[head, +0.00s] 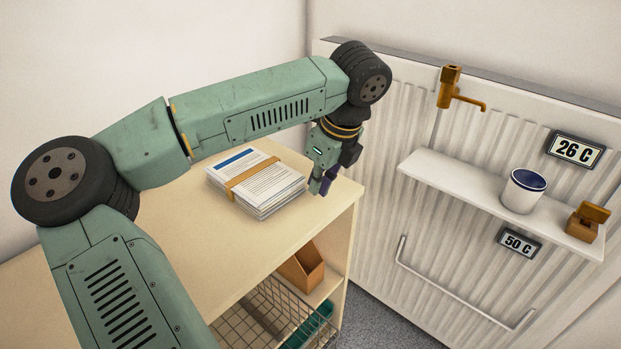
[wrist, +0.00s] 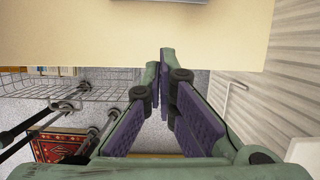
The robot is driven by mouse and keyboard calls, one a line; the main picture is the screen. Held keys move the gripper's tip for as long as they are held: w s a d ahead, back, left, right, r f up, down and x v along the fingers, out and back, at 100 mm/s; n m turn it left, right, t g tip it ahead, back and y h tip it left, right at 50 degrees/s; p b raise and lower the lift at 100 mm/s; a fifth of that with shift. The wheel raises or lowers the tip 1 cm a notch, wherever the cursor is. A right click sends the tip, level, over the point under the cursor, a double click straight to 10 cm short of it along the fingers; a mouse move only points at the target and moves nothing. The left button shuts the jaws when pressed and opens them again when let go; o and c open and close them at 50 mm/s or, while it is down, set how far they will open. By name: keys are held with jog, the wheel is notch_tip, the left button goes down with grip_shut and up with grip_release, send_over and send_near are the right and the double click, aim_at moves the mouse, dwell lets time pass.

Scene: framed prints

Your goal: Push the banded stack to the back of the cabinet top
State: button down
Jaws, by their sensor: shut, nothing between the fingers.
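The banded stack (head: 255,182) is a pile of white printed sheets with a tan band around it. It lies flat on the pale cabinet top (head: 190,245). My gripper (head: 321,188) is shut and empty, pointing down just right of the stack, near the cabinet top's right-hand edge. In the head view the fingers appear very close to the stack's right end; I cannot tell if they touch. In the wrist view my gripper (wrist: 163,62) has its purple-padded fingers together at the tips, over the cabinet top's edge (wrist: 85,50). A thin grey strip at the top there may be the stack.
Below the cabinet top are a wire basket (head: 265,318) and a brown holder (head: 302,268). A ribbed white panel (head: 385,230) stands to the right, with a shelf (head: 450,187) carrying a white cup (head: 523,192). The cabinet top left of the stack is partly hidden by my arm.

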aim_at(269, 181)
jog(key=p+x, duration=0.2)
jog(key=x, duration=0.5)
jog(key=shift+f, duration=0.1)
jog(key=shift+w+a+f+p, duration=0.2)
jog(key=shift+w+a+p, duration=0.25)
jog(key=shift+w+a, duration=0.15)
jog(key=shift+w+a+f+p, duration=0.15)
jog(key=shift+w+a+p, duration=0.35)
jog(key=shift+a, duration=0.1)
jog(key=shift+w+a+f, duration=0.15)
jog(key=shift+w+a, duration=0.25)
jog(key=shift+a+f, duration=0.1)
jog(key=w+a+b, duration=0.5)
jog(key=b, duration=0.1)
jog(key=shift+w+a+b, duration=0.15)
jog(key=shift+a+b, duration=0.05)
jog(key=shift+b, duration=0.1)
jog(key=shift+w+a, duration=0.15)
